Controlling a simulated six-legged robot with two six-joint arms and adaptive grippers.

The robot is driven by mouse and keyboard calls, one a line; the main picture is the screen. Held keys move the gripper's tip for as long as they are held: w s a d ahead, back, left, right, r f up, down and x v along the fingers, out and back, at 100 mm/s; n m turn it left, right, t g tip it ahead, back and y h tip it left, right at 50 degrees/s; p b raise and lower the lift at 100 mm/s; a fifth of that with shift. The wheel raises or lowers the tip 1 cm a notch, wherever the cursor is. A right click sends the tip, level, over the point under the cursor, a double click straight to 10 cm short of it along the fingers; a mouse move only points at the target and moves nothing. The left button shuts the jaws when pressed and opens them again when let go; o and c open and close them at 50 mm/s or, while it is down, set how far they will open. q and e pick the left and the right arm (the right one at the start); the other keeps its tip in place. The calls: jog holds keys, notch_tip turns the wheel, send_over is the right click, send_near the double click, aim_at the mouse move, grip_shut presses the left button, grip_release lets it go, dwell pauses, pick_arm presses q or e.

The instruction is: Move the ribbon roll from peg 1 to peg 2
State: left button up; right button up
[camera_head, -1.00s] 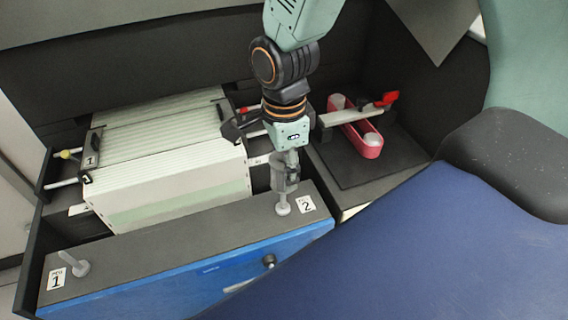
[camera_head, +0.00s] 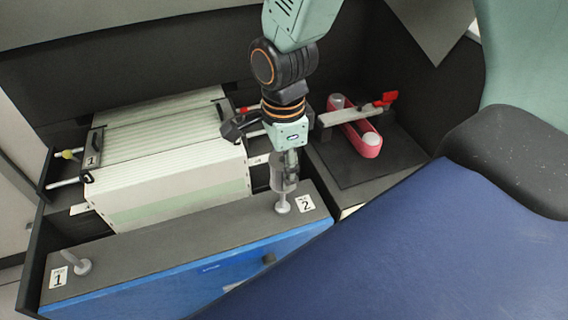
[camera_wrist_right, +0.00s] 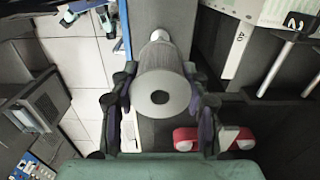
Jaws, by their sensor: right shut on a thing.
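Peg 1 (camera_head: 78,264) is a pale peg with a round end, bare, beside the label 1 on the grey ledge. Peg 2 (camera_head: 283,205) stands beside the label 2 at the right end of that ledge. My right gripper (camera_head: 284,174) is just behind peg 2, pointing down and shut on the grey ribbon roll (camera_wrist_right: 160,94). The roll shows in the right wrist view with its round end and dark centre hole facing the camera, between the fingers. A pale round peg end (camera_wrist_right: 160,36) shows just beyond it. Whether roll and peg touch is unclear. My left gripper is not seen.
A block of pale cards (camera_head: 165,150) fills the tray left of my right arm. A pink holder (camera_head: 362,140) and a red-tipped bar (camera_head: 385,100) lie to the right. A blue panel (camera_head: 170,285) fronts the ledge.

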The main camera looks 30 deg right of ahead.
aim_at(283, 206)
jog(key=shift+w, duration=0.15)
jog(key=shift+f, duration=0.3)
dwell(0.3)
jog(key=shift+f+b, duration=0.35)
jog(key=shift+b, duration=0.05)
jog(key=shift+f, duration=0.25)
dwell(0.4)
jog(key=shift+f+b, duration=0.25)
jog(key=shift+b, duration=0.05)
jog(key=shift+f+b, duration=2.05)
jog(key=shift+f, duration=1)
dwell(1.4)
jog(key=o, duration=1.3)
